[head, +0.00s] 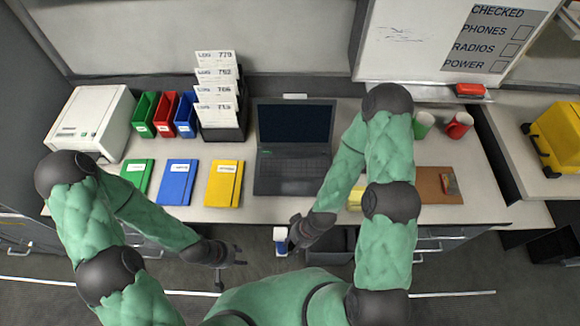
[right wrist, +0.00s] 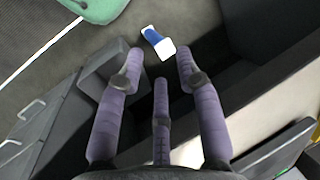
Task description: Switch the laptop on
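The laptop (head: 291,172) lies open on the desk. Its screen (head: 296,124) is dark, and a small green mark shows at the keyboard's upper left. My right gripper (head: 290,247) is in front of the desk edge, below and apart from the laptop. In the right wrist view its fingers (right wrist: 159,62) are spread open. A small blue and white object (right wrist: 152,36) shows just beyond the fingertips, and also beside the gripper in the head view (head: 280,240); I cannot tell its distance. My left gripper (head: 234,272) hangs before the desk with fingers apart, empty.
Yellow (head: 224,184), blue (head: 176,182) and green (head: 137,174) folders lie left of the laptop. A log rack (head: 219,130) stands behind them. Red (head: 459,125) and green mugs (head: 423,125) and a clipboard (head: 438,187) are to the right. The desk before the laptop is narrow.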

